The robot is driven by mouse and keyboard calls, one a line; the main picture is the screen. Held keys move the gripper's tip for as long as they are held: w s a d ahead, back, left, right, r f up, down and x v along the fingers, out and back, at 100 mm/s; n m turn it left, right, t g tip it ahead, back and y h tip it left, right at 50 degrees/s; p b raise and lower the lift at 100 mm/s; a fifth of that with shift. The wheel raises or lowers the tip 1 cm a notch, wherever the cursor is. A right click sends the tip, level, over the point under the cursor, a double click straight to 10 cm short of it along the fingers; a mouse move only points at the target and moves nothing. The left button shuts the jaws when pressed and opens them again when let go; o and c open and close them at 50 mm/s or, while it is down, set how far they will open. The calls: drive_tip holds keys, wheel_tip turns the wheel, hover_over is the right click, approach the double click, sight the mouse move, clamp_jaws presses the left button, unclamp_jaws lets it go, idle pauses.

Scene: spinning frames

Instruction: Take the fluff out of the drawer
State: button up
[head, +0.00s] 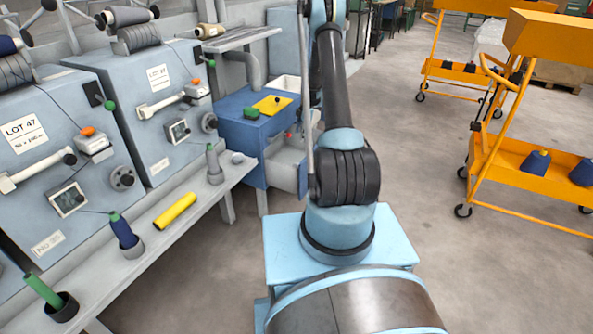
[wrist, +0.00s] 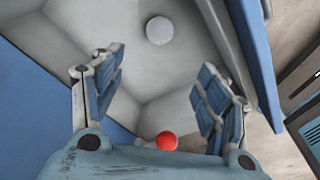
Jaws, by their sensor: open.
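A blue cabinet (head: 240,133) stands left of my arm in the head view, with its pale grey drawer (head: 286,170) pulled out. In the wrist view I look into a pale grey hollow (wrist: 195,75), which looks like the drawer's inside. A whitish round ball (wrist: 159,30), possibly the fluff, lies in it beyond my fingertips. My gripper (wrist: 161,75) is open, its blue-padded fingers apart with nothing held between them. A red ball (wrist: 167,141) shows low between the fingers; I cannot tell if it is a knob. My gripper cannot be made out in the head view.
A blue edge (wrist: 243,55) runs close to the right finger. A yellow piece (head: 271,105) lies on the cabinet top. Spinning machines (head: 75,150) and a ledge with bobbins (head: 175,211) line the left. Orange trolleys (head: 530,165) stand right; the floor between is clear.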

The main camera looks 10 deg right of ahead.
sight(297, 164)
drive_tip(key=shift+n, duration=0.3)
drive_tip(key=a+f, duration=0.1)
drive_tip(key=f, duration=1.2)
drive_tip(key=a+f, duration=0.1)
drive_tip(key=f, duration=0.6)
drive_tip(key=shift+a, duration=0.3)
drive_tip(key=shift+c, duration=0.6)
drive_tip(key=c, duration=0.8)
